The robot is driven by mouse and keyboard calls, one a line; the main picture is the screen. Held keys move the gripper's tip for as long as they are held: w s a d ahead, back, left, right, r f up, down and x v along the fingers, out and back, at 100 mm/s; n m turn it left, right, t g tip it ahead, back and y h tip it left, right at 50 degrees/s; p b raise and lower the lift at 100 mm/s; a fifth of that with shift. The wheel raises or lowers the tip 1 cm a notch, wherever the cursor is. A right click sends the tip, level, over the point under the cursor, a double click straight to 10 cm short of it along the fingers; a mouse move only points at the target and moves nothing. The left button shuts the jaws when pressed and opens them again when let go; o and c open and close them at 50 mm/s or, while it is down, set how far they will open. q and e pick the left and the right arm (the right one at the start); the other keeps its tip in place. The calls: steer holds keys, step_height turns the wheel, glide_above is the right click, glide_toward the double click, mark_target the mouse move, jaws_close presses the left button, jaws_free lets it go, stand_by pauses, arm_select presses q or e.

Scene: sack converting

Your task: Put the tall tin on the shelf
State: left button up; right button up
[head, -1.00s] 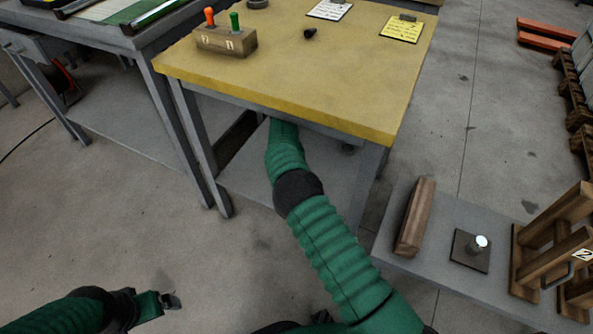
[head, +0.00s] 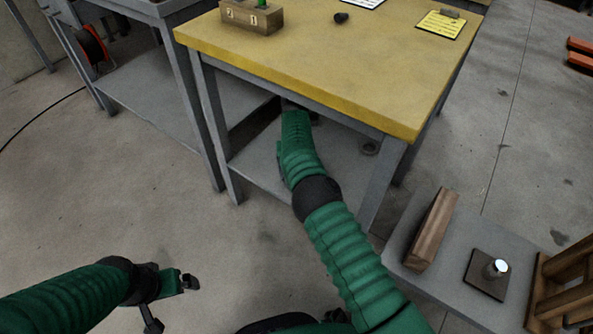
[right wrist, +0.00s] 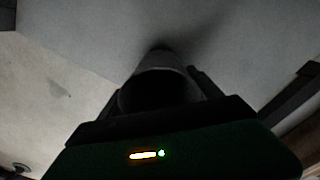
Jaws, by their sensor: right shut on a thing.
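My right arm reaches under the yellow-topped table, over its grey lower shelf (head: 250,170). Its gripper (right wrist: 163,78) is mostly hidden under the tabletop in the head view. In the right wrist view it is shut on a dark, rounded, can-like thing, seemingly the tall tin (right wrist: 161,62), with a finger on each side. The tin's far end is near a pale grey surface; I cannot tell whether it touches. My left gripper (head: 189,282) is above the floor at lower left, away from the table; its jaw opening is too small to read.
The yellow tabletop (head: 330,70) overhangs my right forearm, and a table leg (head: 383,180) stands to its right.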

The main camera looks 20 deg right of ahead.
steer(key=o, duration=1.2)
steer(key=shift+d+f, duration=0.1)
steer(key=shift+d, duration=0.2)
steer(key=o, duration=0.3)
steer(key=shift+d+f, duration=0.1)
steer(key=shift+d, duration=0.3)
steer(key=shift+a+r, duration=0.2)
steer(key=shift+a, duration=0.15)
arm_select(q)
steer(key=r+p, duration=0.3)
steer(key=d+r+p, duration=0.1)
steer(key=r+p, duration=0.1)
arm_select(e)
step_height(320, 180, up, 8)
steer(key=shift+f, duration=0.2)
